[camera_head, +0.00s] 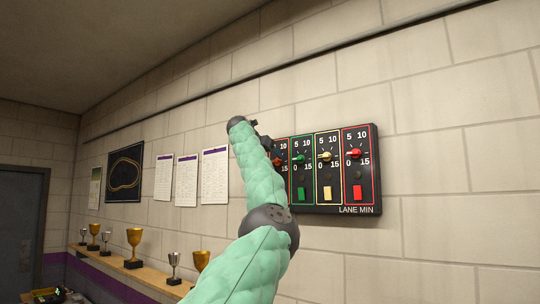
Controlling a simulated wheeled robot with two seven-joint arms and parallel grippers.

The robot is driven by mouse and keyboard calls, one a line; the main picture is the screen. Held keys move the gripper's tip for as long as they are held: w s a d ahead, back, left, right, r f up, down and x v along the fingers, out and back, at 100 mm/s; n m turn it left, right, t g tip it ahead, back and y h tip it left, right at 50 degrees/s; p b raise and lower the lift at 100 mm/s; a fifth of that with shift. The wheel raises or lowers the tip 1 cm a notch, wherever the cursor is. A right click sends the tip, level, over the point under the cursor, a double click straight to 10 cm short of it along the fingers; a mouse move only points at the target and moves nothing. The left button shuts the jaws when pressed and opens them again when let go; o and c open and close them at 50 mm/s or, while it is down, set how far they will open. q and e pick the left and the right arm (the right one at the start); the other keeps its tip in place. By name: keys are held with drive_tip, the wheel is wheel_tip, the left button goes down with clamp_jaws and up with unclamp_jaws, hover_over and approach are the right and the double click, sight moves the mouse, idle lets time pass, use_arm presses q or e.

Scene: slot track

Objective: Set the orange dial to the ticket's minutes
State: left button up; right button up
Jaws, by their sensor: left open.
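The orange dial (280,161) is the leftmost of the dials on a black wall panel (347,210) marked "LANE MIN". My left arm covers most of the orange dial's column, and I cannot read its setting. My left gripper (265,143) is a small dark shape by the panel's upper left edge, mostly hidden behind my green-sleeved arm. It is open, and I cannot tell whether it touches the dial. I cannot make out the ticket in this view. My right gripper is not in view.
Green (298,157), yellow (325,156) and red (354,155) dials sit to the right, with 0, 5, 10, 15 scales and coloured tabs below. Paper sheets (214,177) and a framed track picture (125,174) hang left. Trophies (134,240) stand on a shelf (150,275).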

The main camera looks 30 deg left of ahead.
use_arm(q)
drive_tip(key=shift+d, duration=0.1)
drive_tip(key=shift+w+f, duration=0.1)
drive_tip(key=shift+w, duration=0.05)
drive_tip(key=shift+c, duration=0.2)
drive_tip(key=shift+w+f, duration=0.15)
drive_tip(key=shift+w, duration=0.15)
drive_tip(key=c, duration=0.4)
drive_tip(key=shift+w+f, duration=0.1)
drive_tip(key=shift+w, duration=0.05)
drive_tip(key=c, duration=0.3)
drive_tip(key=shift+c, duration=1.2)
